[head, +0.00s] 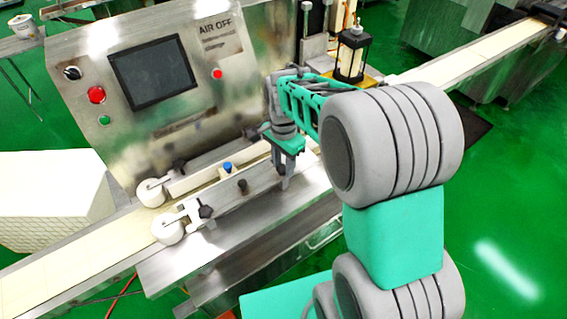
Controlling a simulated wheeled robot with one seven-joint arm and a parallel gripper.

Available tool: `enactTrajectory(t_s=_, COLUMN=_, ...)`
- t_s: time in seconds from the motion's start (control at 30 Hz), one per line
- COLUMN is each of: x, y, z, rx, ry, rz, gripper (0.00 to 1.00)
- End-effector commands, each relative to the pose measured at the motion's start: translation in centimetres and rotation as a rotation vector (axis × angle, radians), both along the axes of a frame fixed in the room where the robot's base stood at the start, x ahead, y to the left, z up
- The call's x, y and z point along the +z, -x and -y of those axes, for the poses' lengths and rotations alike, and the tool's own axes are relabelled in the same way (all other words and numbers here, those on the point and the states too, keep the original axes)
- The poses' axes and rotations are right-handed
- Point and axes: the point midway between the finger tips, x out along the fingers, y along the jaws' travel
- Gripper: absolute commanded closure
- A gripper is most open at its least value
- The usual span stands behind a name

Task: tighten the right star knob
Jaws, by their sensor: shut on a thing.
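My gripper (284,183) points down at the right end of the near guide rail (240,192) on the encrusting machine. Its fingers are shut on the right star knob, which they hide almost wholly. A black star knob (206,211) shows at the left end of the near rail. Another dark knob (250,133) shows on the far side, to the left of my wrist. I cannot see how far the held knob is turned.
The machine's steel panel (130,75) with a dark screen (152,72) and a red button (96,95) stands behind the rails. White rollers (168,229) sit at the rails' left end. A blue-topped post (227,168) stands between the rails. A pale conveyor (480,50) runs to the upper right.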

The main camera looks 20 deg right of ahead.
Motion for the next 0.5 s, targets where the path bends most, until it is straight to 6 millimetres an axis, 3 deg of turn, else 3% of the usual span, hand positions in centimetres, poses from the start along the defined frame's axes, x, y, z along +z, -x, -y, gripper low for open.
enactTrajectory(t_s=0.37, x=0.02, y=0.02, z=-0.09, rx=-0.002, ry=-0.001, rz=0.0, gripper=1.0)
enactTrajectory(t_s=0.4, x=0.02, y=0.02, z=-0.09, rx=-0.002, ry=-0.001, rz=0.0, gripper=0.65)
enactTrajectory(t_s=0.5, x=0.02, y=0.01, z=-0.08, rx=-0.002, ry=-0.001, rz=0.0, gripper=0.56)
